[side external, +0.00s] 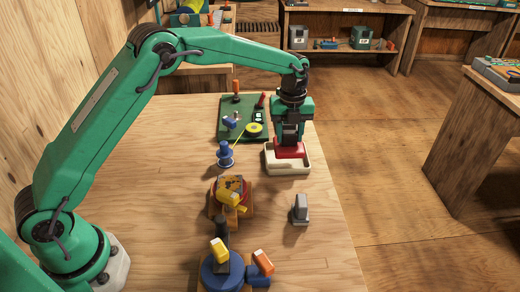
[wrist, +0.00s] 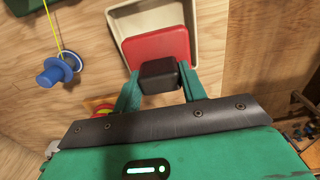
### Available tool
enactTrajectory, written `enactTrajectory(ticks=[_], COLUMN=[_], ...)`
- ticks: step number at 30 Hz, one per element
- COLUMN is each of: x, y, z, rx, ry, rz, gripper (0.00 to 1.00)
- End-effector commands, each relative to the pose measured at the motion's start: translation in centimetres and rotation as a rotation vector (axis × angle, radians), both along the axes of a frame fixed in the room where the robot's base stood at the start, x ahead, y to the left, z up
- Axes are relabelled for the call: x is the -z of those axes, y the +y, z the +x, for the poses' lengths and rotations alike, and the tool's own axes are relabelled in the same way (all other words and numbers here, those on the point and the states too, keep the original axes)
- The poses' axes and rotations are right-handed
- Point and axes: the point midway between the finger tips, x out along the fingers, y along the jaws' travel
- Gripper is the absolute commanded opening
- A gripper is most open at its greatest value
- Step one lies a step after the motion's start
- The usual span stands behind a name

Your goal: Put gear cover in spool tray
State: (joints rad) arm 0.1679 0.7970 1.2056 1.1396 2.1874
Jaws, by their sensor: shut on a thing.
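The gear cover (side external: 290,150) is a red plate with a black block-like grip (wrist: 160,74) on it. My gripper (side external: 290,136) points down, with its two green fingers shut on the black grip from both sides. The spool tray (side external: 288,170) is a cream, open box near the table's right edge. The red plate is over the tray's opening, within or just above its walls; I cannot tell whether it touches the floor.
A blue spool (side external: 225,155) with yellow line stands left of the tray. A green board (side external: 230,133) with small tackle lies behind. A reel assembly (side external: 232,197), a grey upright piece (side external: 300,209) and a round blue holder (side external: 222,272) stand in front.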

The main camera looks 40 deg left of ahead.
Motion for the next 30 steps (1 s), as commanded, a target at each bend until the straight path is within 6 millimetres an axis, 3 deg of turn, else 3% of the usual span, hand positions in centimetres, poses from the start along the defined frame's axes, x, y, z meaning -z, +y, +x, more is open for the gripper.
enactTrajectory(ticks=[6, 14, 24, 30], x=[0.9, 1.3, 4.7, 5.0], y=[1.3, 1.3, 1.3, 1.3], z=[1.1, 1.1, 1.1, 1.1], rx=[0.000, 0.001, 0.001, 0.001], ry=[-0.001, 0.000, 0.000, -0.001], rz=[0.000, 0.000, 0.000, 0.000], gripper=[0.18, 0.18, 0.18, 0.18])
